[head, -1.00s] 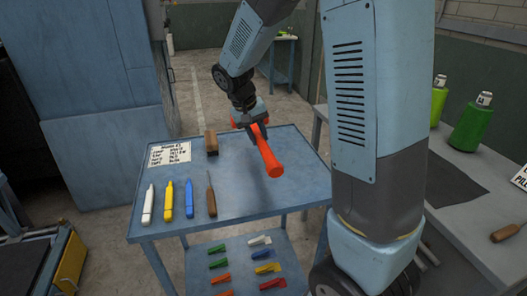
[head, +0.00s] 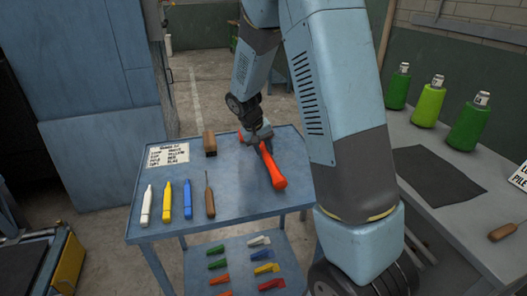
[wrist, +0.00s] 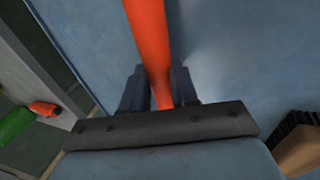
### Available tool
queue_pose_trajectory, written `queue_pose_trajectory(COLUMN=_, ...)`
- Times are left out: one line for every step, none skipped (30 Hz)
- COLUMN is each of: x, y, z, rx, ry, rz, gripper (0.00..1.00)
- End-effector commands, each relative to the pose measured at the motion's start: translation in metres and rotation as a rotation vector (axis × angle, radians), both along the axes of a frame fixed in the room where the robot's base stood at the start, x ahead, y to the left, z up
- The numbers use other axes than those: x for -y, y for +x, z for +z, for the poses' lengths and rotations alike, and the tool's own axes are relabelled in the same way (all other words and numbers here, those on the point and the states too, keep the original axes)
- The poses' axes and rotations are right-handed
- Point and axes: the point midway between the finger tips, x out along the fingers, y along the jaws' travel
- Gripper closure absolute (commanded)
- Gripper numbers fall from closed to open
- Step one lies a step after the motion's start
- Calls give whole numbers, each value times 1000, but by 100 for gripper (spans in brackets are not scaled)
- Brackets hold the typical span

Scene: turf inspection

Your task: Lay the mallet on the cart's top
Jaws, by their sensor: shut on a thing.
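The orange-red mallet (head: 270,166) is at the right part of the blue cart's top (head: 234,178) in the head view. My gripper (head: 262,140) is shut on its far, thinner part, and the thick end points toward the cart's near right. The mallet lies low, at or just above the surface; I cannot tell whether it touches. In the wrist view the mallet (wrist: 149,40) runs up from between my fingers (wrist: 158,92) over the blue top.
On the cart's top stand a brown brush (head: 210,143), a printed card (head: 168,153), and white, yellow and blue markers (head: 167,200) beside a wooden-handled tool (head: 209,200). The lower shelf holds several coloured pieces (head: 217,264). A bench with green bottles (head: 469,122) is at right.

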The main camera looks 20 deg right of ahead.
Motion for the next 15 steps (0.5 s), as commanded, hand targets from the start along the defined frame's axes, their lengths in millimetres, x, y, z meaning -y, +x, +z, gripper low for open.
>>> queue_pose_trajectory(x=0, y=0, z=-2, rx=1, ry=0, rz=-1, gripper=100)
queue_pose_trajectory(x=0, y=0, z=-2, rx=1, ry=0, rz=-1, gripper=100)
queue_pose_trajectory(x=0, y=0, z=-3, rx=1, ry=1, rz=0, gripper=100)
queue_pose_trajectory(x=0, y=0, z=-2, rx=1, ry=1, rz=0, gripper=100)
queue_pose_trajectory(x=0, y=0, z=-3, rx=1, ry=0, rz=0, gripper=100)
queue_pose_trajectory(x=0, y=0, z=-3, rx=0, ry=0, rz=0, gripper=100)
queue_pose_trajectory(x=0, y=-1, z=-3, rx=-2, ry=0, rz=0, gripper=71)
queue_pose_trajectory(x=0, y=-1, z=-3, rx=-2, ry=0, rz=0, gripper=68)
queue_pose_trajectory(x=0, y=-1, z=-3, rx=-2, ry=0, rz=0, gripper=64)
queue_pose_trajectory(x=0, y=-1, z=-3, rx=-2, ry=0, rz=0, gripper=61)
queue_pose_trajectory(x=0, y=-1, z=-3, rx=-2, ry=0, rz=0, gripper=58)
queue_pose_trajectory(x=0, y=-1, z=-3, rx=-2, ry=0, rz=0, gripper=54)
queue_pose_trajectory(x=0, y=-1, z=-3, rx=-1, ry=0, rz=1, gripper=52)
queue_pose_trajectory(x=0, y=-1, z=-3, rx=-1, ry=0, rz=1, gripper=49)
queue_pose_trajectory(x=0, y=-1, z=-3, rx=-1, ry=0, rz=1, gripper=46)
